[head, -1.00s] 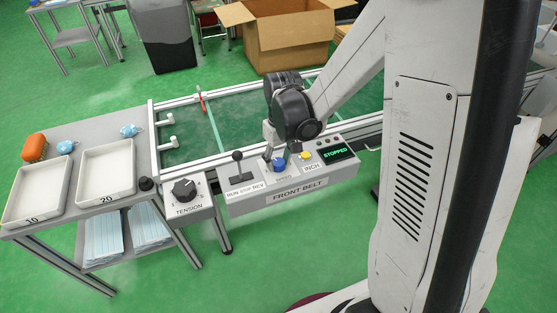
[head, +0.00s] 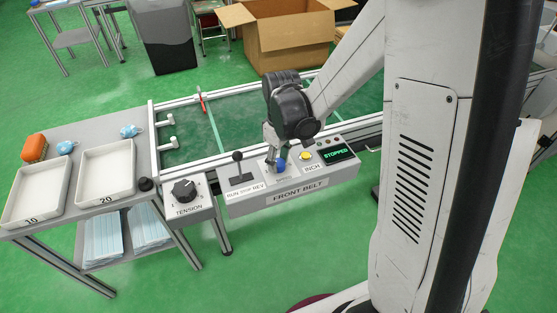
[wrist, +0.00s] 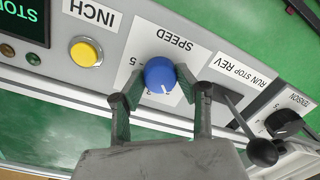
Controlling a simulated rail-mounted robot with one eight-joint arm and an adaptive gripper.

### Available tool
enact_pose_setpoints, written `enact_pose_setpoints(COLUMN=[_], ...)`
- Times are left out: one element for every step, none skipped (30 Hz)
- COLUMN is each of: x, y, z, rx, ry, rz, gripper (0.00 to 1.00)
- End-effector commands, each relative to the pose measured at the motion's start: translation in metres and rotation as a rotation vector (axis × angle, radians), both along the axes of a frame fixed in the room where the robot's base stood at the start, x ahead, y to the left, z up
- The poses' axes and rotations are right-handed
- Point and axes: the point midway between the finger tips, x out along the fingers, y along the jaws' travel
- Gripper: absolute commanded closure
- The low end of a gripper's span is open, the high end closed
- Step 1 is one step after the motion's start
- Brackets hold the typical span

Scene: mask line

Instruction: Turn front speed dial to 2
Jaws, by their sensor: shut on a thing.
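A yellow INCH button (wrist: 86,52) and a display reading STOPPED (head: 340,154) are beside the dial. On its other side stand the black RUN STOP REV lever (head: 237,157) and the TENSION knob (head: 184,190). The belt (head: 240,131) lies behind the panel.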

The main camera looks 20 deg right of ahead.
Motion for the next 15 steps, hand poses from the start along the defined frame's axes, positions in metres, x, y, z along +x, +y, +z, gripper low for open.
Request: enact_pose_setpoints(x=[0.0004,0.0004,0.0004,0.0004,0.0004,0.0004,0.0004,0.0004,0.0004,0.0004,0.0004,0.0002,0.0002,0.0002,0.0002], y=[0.0000,0.0000,0.0000,0.0001,0.0001,0.0001,0.0001,0.0000,0.0000,0.0000,0.0000,0.0000,0.0000,0.0000,0.0000], z=[0.0002,0.0002,0.0002,0.0002,0.0002,0.0002,0.0002,0.0002,0.0002,0.0001,0.0001,0.0001,0.0001,0.0001,0.0001], rx=[0.000,0.000,0.000,0.000,0.001,0.001,0.001,0.001,0.001,0.000,0.000,0.000,0.000,0.000,0.000], ry=[0.000,0.000,0.000,0.000,-0.001,-0.001,-0.001,-0.001,-0.001,0.000,0.000,0.000,0.000,0.000,0.000], rz=[0.000,0.000,-0.001,-0.001,-0.001,-0.001,-0.001,-0.001,-0.001,-0.001,-0.001,-0.001,-0.001,-0.001,-0.001], gripper=[0.94,0.94,0.94,0.94,0.94,0.64,0.60,0.56,0.50,0.49,0.49,0.49,0.49,0.49,0.49])
